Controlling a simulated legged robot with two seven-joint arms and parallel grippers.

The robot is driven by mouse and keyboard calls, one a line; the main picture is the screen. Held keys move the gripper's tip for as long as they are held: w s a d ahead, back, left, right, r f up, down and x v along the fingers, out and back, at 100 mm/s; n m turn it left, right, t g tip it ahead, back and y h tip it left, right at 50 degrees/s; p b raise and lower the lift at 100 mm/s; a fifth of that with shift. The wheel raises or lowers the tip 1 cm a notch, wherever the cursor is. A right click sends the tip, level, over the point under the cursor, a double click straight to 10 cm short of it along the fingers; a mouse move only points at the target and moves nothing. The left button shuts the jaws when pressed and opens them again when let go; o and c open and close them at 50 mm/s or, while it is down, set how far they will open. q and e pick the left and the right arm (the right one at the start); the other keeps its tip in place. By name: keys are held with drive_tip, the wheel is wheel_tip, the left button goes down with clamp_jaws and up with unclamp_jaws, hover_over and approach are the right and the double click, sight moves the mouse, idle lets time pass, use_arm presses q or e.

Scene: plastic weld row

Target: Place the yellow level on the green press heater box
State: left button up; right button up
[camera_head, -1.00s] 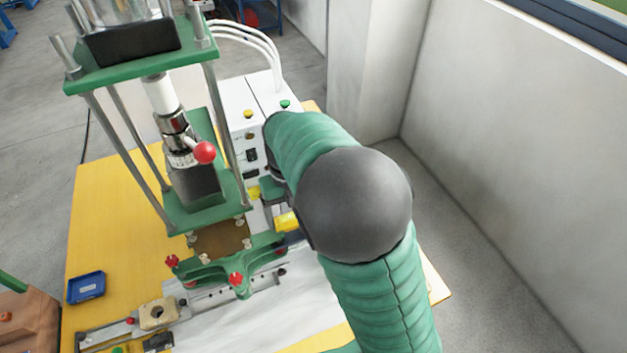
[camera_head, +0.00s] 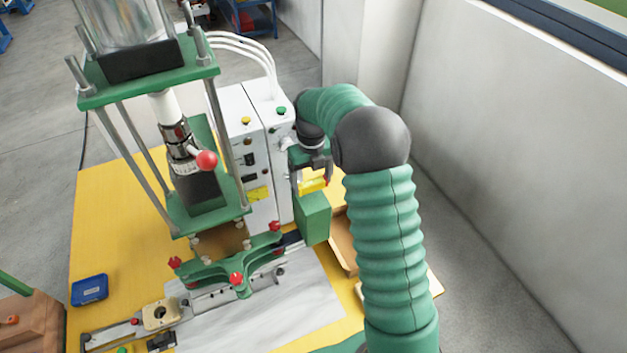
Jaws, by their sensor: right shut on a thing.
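The yellow level (camera_head: 314,186) is held in my right gripper (camera_head: 312,178), which is shut on it and points down. The green press heater box (camera_head: 312,217) stands just below the level, right of the white control cabinets. The level appears right over the box's top; whether it touches the top cannot be told from this angle. My right arm comes up from the bottom right and bends over to the gripper. My left gripper is not in view.
The green press (camera_head: 207,212) with steel columns stands left of the box. White control cabinets (camera_head: 262,117) are close behind. A brown tray (camera_head: 344,258) lies partly behind my arm. A blue dish (camera_head: 89,290) sits on the yellow table (camera_head: 110,215). A wall closes the right side.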

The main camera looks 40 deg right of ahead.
sight(310, 180)
drive_tip(key=shift+w, duration=0.15)
drive_tip(key=f+p, duration=0.1)
drive_tip(key=a+f+p, duration=0.1)
drive_tip(key=f, duration=0.1)
drive_tip(key=shift+w+a, duration=0.1)
drive_tip(key=shift+f, duration=0.1)
drive_tip(key=shift+d+f, duration=0.2)
drive_tip(key=shift+d, duration=0.25)
drive_tip(key=o, duration=1.1)
drive_tip(key=shift+d, duration=0.2)
drive_tip(key=shift+o, duration=1.2)
drive_tip(key=shift+d, duration=0.2)
drive_tip(key=shift+a+r, duration=0.1)
drive_tip(key=shift+a, duration=0.2)
drive_tip(key=shift+a+r, duration=0.15)
drive_tip(key=shift+r, duration=0.2)
wheel_tip(310, 180, up, 11)
drive_tip(key=b, duration=0.3)
drive_tip(key=shift+f, duration=0.15)
drive_tip(key=shift+d+r, duration=0.25)
drive_tip(key=shift+r, duration=0.05)
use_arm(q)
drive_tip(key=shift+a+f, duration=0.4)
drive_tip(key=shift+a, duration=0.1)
use_arm(e)
drive_tip(key=shift+a, duration=0.1)
